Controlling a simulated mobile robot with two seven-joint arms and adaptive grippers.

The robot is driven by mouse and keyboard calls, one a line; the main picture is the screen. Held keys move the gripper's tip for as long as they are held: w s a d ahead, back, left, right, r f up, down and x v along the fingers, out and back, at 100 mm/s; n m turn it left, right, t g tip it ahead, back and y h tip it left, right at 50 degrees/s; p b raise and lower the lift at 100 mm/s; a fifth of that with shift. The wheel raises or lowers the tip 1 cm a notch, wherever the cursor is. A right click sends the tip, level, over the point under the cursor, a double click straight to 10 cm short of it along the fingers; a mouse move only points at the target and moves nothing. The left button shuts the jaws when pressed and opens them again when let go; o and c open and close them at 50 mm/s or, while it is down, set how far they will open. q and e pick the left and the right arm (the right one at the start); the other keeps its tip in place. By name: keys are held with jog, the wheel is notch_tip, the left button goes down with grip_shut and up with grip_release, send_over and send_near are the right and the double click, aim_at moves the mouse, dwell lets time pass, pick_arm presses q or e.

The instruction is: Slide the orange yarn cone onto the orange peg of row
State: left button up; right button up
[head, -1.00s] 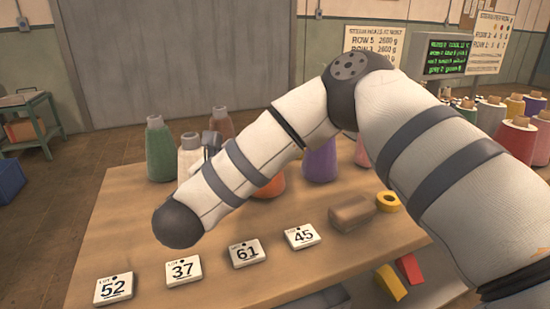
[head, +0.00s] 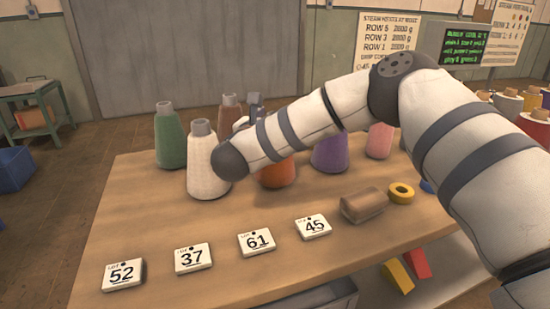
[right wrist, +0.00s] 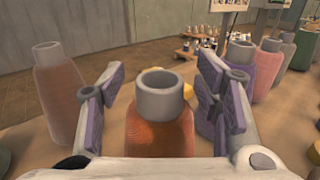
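The orange yarn cone (head: 277,173) stands on the wooden table, partly hidden behind my right arm in the head view. In the right wrist view the orange cone (right wrist: 160,130), with its grey tube top, stands upright between the spread fingers of my right gripper (right wrist: 160,88). The fingers are open on either side, with gaps to the tube. In the head view only a small part of the right gripper (head: 254,102) shows behind the wrist. My left gripper is not in view. I cannot make out an orange peg.
A white cone (head: 205,168), green cone (head: 170,140), brown cone (head: 229,115), purple cone (head: 331,153) and pink cone (head: 379,140) stand close by. Number cards, a brown block (head: 363,204) and a yellow tape roll (head: 401,193) lie in front. More cones stand at the right.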

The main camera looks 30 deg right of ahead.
grip_shut()
jog(key=shift+r, duration=0.15)
